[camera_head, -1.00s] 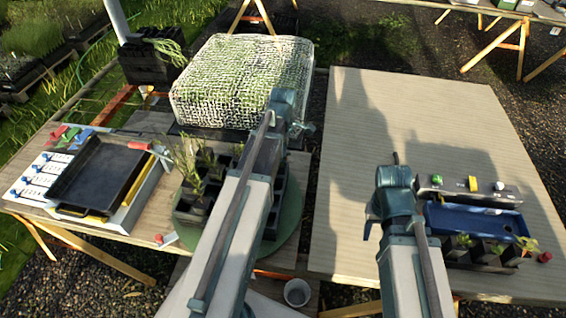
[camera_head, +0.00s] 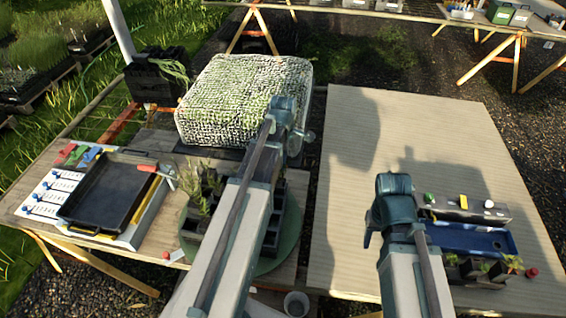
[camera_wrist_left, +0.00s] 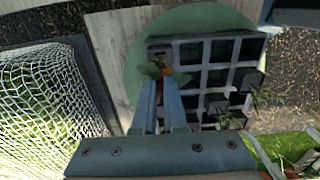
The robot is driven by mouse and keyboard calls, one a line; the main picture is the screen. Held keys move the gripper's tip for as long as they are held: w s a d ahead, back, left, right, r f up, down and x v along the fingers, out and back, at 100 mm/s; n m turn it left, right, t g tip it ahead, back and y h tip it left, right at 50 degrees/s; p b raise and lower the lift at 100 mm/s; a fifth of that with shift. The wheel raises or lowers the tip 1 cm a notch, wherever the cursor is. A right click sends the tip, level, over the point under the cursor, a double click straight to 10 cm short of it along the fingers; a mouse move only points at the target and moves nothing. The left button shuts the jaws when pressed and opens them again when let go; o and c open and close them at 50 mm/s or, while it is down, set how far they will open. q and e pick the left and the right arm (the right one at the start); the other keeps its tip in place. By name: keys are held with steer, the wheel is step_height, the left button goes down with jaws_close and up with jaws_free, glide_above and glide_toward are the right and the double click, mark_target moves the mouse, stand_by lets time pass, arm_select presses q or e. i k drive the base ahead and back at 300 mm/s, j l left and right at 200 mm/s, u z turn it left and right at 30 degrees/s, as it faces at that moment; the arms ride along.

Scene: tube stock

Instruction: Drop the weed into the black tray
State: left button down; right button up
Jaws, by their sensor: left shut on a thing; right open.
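The black tray (camera_head: 108,190) lies empty on the left table, on top of a white board. My left gripper (camera_wrist_left: 158,82) is shut on the weed (camera_wrist_left: 155,66), a small sprig with green leaves and an orange-brown part at the fingertips. In the left wrist view it hangs over the end of a dark pot rack (camera_wrist_left: 205,92). In the head view the left arm covers part of this rack, and the left wrist is well right of the tray. My right wrist (camera_head: 393,190) is over the right table, its fingers mostly hidden; that gripper is open and empty.
A netted block of greenery (camera_head: 245,95) stands behind the rack. A tool with a red handle (camera_head: 145,168) lies at the tray's right rim. A blue tray (camera_head: 470,240) and small pots stand on the right table, whose far part is clear.

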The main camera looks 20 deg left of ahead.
mark_target(111, 196)
steer(key=k+j, duration=0.15)
steer(key=k, duration=0.4)
steer(key=u, duration=2)
steer(key=j+z, duration=0.1)
steer(key=z, duration=1)
steer(key=i+j+z, duration=0.1)
steer(key=j, duration=0.25)
steer(key=i+j, duration=0.2)
steer(key=j, duration=0.15)
steer(key=z, duration=0.05)
